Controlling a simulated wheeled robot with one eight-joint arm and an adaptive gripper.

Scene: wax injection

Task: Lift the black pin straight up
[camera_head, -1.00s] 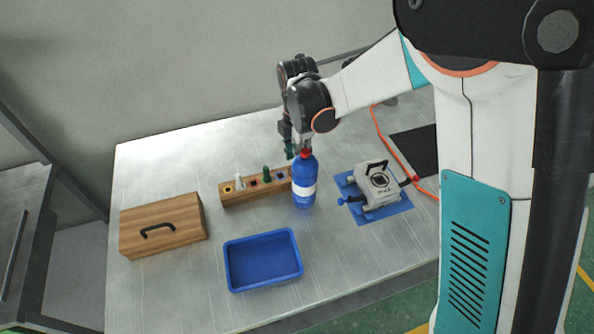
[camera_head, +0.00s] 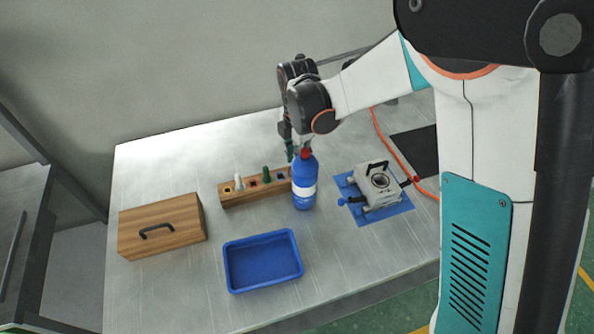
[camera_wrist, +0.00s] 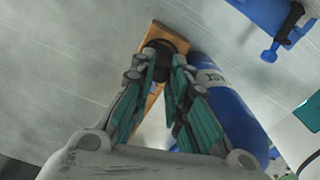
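The wooden rack (camera_head: 240,197) stands on the metal table with a white pin (camera_head: 239,183) and a green pin (camera_head: 266,174) upright in it. My gripper (camera_head: 291,150) is at the rack's right end, behind the blue bottle (camera_head: 304,188). In the wrist view, the teal fingers of my gripper (camera_wrist: 162,68) come together around the black pin (camera_wrist: 166,37), which has a round black top. The rack (camera_wrist: 152,95) shows behind the fingers. The black pin cannot be made out in the head view. Its lower end is hidden, so I cannot tell whether it is still seated.
The blue bottle (camera_wrist: 232,112) stands very close beside my fingers. A blue tray (camera_head: 262,287) lies in front, and a wooden box with a handle (camera_head: 182,235) stands left. A grey-white device (camera_head: 379,192) sits on a blue base at the right, near an orange cable (camera_head: 385,137).

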